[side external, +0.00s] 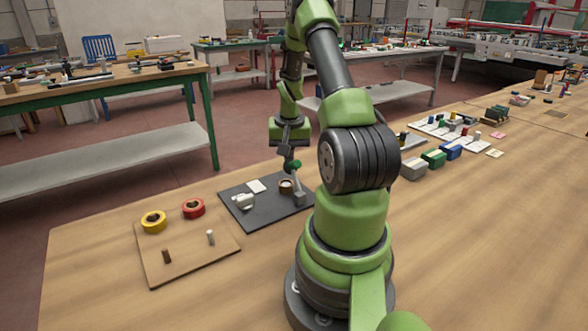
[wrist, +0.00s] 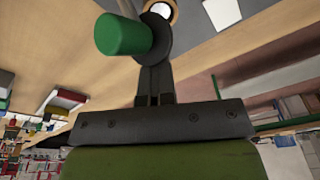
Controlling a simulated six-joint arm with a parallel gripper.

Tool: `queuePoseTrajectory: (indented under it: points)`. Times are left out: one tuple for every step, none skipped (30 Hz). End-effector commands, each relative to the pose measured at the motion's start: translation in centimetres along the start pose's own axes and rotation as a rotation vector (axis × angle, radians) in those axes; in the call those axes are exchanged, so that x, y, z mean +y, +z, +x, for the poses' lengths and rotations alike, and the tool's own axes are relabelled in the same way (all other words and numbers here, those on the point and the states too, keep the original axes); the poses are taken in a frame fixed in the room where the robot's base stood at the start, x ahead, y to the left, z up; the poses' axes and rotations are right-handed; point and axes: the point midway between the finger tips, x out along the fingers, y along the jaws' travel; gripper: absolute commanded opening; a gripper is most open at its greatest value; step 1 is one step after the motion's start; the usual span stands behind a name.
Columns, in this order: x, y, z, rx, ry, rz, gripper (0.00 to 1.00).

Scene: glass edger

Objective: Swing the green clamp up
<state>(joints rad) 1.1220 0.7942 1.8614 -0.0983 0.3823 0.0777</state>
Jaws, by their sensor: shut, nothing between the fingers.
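The green clamp end (side external: 296,163) is a small green knob above the right part of a dark mat (side external: 262,216). In the wrist view the green cylinder (wrist: 122,34) is large and close, at the left of my fingertips. My gripper (side external: 289,163) points down over the mat and is shut, with nothing held. Its dark fingers show together in the wrist view (wrist: 154,75). The fingertips are beside or against the green clamp; I cannot tell if they touch. A grey block (side external: 299,197) stands below the knob; how it joins the clamp is unclear.
A wooden board (side external: 190,262) with yellow (side external: 153,221) and red (side external: 193,208) tape rolls lies left. Colored blocks (side external: 433,157) stand right.

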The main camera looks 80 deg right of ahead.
Motion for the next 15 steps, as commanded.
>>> queuePoseTrajectory:
  points:
    - [1.4,5.3,1.5,-0.17,0.032,0.014,0.0]
    - [1.4,5.4,1.5,-0.17,0.032,0.014,0.0]
    - [1.5,5.5,1.5,-0.171,0.032,0.014,0.0]
    - [1.6,5.6,1.5,-0.171,0.032,0.014,0.0]
    - [1.6,5.7,1.4,-0.171,0.032,0.014,0.0]
    - [1.6,5.8,1.4,-0.171,0.032,0.015,0.0]
    - [1.7,5.9,1.4,-0.171,0.032,0.015,0.0]
    - [1.8,5.9,1.4,-0.17,0.031,0.015,0.0]
    - [1.8,6.0,1.4,-0.17,0.031,0.015,0.0]
    - [1.9,6.1,1.4,-0.17,0.031,0.015,0.0]
    - [1.9,6.2,1.4,-0.17,0.031,0.015,0.0]
    - [1.9,6.3,1.3,-0.171,0.031,0.015,0.0]
    - [2.0,6.4,1.3,-0.171,0.031,0.015,0.0]
    - [2.0,6.5,1.3,-0.171,0.031,0.015,0.0]
    - [2.1,6.5,1.3,-0.17,0.031,0.015,0.0]
